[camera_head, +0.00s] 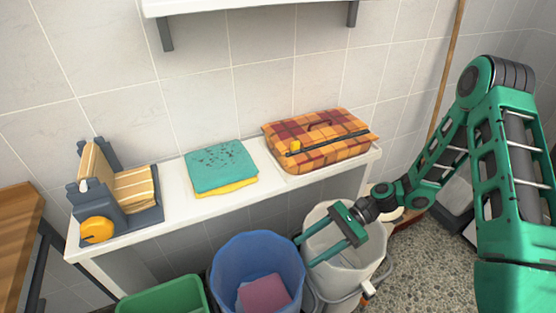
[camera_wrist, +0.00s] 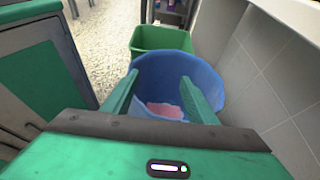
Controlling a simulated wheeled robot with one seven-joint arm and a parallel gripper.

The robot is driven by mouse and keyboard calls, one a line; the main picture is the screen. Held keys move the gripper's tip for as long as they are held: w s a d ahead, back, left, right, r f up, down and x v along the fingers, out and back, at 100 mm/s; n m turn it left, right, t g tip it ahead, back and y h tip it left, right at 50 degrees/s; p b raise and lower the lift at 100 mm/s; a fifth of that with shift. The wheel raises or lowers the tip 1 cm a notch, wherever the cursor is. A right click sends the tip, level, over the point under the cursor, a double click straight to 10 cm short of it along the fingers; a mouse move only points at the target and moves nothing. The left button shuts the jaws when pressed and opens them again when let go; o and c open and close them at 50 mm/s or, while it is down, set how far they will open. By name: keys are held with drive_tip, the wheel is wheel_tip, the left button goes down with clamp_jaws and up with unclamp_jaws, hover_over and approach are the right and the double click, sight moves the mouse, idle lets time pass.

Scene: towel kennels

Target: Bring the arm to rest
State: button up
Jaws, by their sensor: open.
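My green arm comes in from the right in the head view. My gripper (camera_head: 318,252) is open and empty, its two fingers pointing left, over the white bin and beside the blue bin. In the wrist view my gripper (camera_wrist: 158,100) shows its two fingers apart, with the blue bin (camera_wrist: 205,75) beyond them and nothing between them. A pink cloth (camera_wrist: 165,110) lies inside the blue bin.
A white bench (camera_head: 190,210) along the tiled wall holds a grey device (camera_head: 130,218), folded teal (camera_head: 220,167) and yellow cloths, and a plaid case (camera_head: 320,142). Below stand a green bin (camera_head: 165,298), the blue bin (camera_head: 255,243) and a white bin (camera_head: 345,270). A shelf (camera_head: 240,6) hangs above.

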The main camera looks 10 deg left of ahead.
drive_tip(key=shift+d, duration=0.1)
drive_tip(key=d+r+n+t+h, duration=0.2)
drive_tip(key=d+r+h, duration=0.2)
drive_tip(key=d+r, duration=0.55)
drive_tip(key=d+r+n+t+h, duration=0.2)
drive_tip(key=d+r+n+h, duration=0.15)
drive_tip(key=d, duration=1.05)
drive_tip(key=s+d+r+t+h, duration=0.3)
drive_tip(key=s+d+r+h, duration=0.1)
drive_tip(key=s+d+r, duration=0.9)
drive_tip(key=shift+s+d, duration=0.2)
drive_tip(key=shift+s, duration=0.95)
